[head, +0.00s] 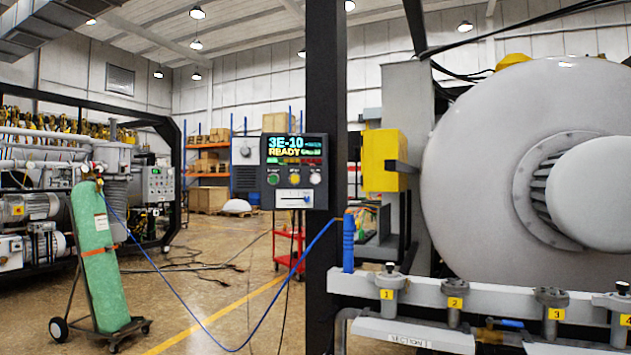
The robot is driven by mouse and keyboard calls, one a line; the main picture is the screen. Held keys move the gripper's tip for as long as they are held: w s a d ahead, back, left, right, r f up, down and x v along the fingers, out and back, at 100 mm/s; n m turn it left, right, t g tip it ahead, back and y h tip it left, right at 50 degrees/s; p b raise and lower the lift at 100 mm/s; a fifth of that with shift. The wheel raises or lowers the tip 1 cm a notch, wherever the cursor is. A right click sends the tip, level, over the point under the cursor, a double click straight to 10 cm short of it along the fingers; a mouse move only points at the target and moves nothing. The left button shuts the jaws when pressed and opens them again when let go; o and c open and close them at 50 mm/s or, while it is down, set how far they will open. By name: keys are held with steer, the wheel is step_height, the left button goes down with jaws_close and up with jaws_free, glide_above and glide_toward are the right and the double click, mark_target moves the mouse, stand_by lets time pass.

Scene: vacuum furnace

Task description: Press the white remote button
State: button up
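A dark control panel (267,190) is mounted on a black upright post near the middle of the head view. Its screen (293,147) reads "3E-10" and "READY". Below the screen is a row of round buttons: a green one (273,178) at left, a yellow one (294,178) in the middle and a white one (315,178) at right. Their labels are too small to read. A white plate (294,199) with a dark slot sits under the buttons. My gripper is not in view.
A large grey furnace vessel (480,170) fills the right. A rail (470,295) with numbered valves crosses the lower right. A blue hose (215,335) runs from the post to a green cylinder (97,255) on a cart. Open floor lies at centre left; a red cart (289,250) stands behind.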

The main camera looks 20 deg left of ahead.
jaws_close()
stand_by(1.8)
